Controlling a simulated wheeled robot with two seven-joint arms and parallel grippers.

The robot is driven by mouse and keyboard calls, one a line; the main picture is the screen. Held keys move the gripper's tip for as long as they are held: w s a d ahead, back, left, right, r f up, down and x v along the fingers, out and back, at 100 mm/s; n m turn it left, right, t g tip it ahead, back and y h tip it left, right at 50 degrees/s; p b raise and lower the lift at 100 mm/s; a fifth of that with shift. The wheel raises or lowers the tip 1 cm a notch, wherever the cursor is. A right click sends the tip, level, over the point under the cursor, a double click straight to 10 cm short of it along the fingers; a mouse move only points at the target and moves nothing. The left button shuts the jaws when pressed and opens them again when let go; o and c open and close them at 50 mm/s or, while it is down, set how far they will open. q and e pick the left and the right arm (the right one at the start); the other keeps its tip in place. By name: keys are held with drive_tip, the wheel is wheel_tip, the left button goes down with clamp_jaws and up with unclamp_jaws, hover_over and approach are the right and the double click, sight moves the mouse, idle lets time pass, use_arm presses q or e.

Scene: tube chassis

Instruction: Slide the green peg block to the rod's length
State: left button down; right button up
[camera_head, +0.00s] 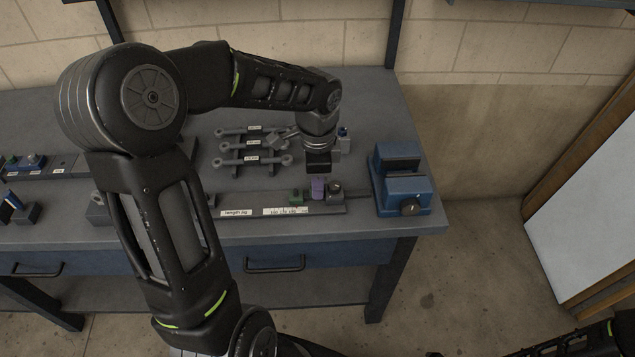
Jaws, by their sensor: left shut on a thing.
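The length jig (240,213) is a dark rail with white labels along the front of the bench. A small green block (296,195) sits on it, just left of a purple block (317,187). A dark knobbed piece (335,188) stands right of the purple block. My left gripper (318,170) points down over the jig and is shut on the purple block, though its fingertips are hard to make out. Several grey rods (252,159) with ringed ends lie on a rack behind the jig. My right gripper is not in view.
A blue vise (403,187) stands at the bench's right end, close to the jig. Small blue and green parts (28,161) lie at the far left. My left arm hides part of the bench. Some bare bench top lies behind the vise.

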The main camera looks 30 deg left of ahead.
use_arm(q)
drive_tip(key=shift+s+a, duration=0.3)
drive_tip(key=shift+a, duration=0.1)
drive_tip(key=c, duration=1.4)
unclamp_jaws()
drive_tip(key=shift+o, duration=0.2)
drive_tip(key=shift+r, duration=0.1)
wheel_tip(320, 180, up, 8)
drive_tip(key=shift+f+b, duration=0.15)
drive_tip(key=shift+b, duration=0.2)
drive_tip(key=shift+f, duration=0.1)
